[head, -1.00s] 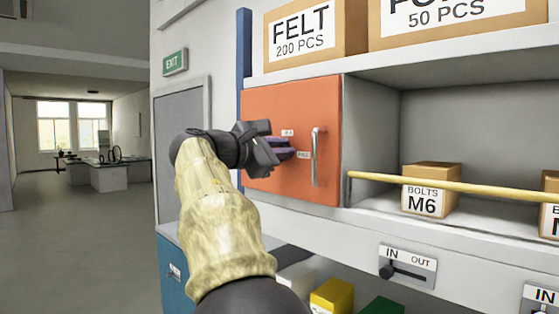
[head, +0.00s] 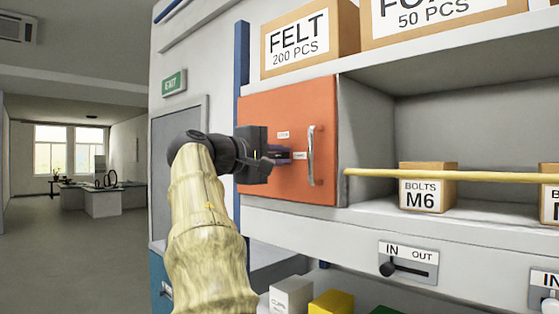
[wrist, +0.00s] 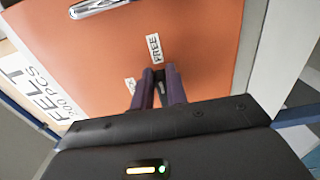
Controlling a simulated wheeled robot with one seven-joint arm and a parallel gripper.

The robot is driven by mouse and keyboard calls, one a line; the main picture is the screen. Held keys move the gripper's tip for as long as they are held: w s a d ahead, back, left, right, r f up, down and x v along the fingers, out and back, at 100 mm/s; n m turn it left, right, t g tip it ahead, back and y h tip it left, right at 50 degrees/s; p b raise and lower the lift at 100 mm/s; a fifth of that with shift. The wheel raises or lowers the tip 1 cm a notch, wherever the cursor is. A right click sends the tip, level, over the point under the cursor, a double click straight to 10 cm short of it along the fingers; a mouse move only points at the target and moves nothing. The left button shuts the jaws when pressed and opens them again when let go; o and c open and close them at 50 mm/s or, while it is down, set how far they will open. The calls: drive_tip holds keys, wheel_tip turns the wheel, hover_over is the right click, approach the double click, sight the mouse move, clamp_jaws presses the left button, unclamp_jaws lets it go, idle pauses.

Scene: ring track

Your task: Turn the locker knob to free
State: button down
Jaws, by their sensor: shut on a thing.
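The orange locker door (head: 320,110) is shut, with a silver upright handle (head: 316,156) on its right side. My gripper (head: 284,155) is at the left part of the door, its purple fingers shut on the knob. The fingers hide the knob almost wholly in both views. In the wrist view the fingers (wrist: 160,78) point at a FREE label (wrist: 154,48), on the side toward the handle. A second label (wrist: 130,85) is partly covered by a finger. In the head view the small labels sit above and right of the fingertips.
A yellow bar (head: 450,176) runs across the open shelf right of the locker, before a BOLTS M6 box (head: 427,190). A FELT box (head: 298,40) stands above. An IN/OUT slider (head: 408,262) is on the panel below. Open floor lies left.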

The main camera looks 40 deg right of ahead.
drive_tip(key=shift+f, duration=0.1)
idle(0.3)
drive_tip(key=c, duration=1.4)
unclamp_jaws()
drive_tip(key=shift+a, duration=0.1)
drive_tip(key=s+a+b, duration=0.1)
drive_tip(key=a+b, duration=0.2)
drive_tip(key=a, duration=1.4)
drive_tip(key=shift+s+a, duration=0.15)
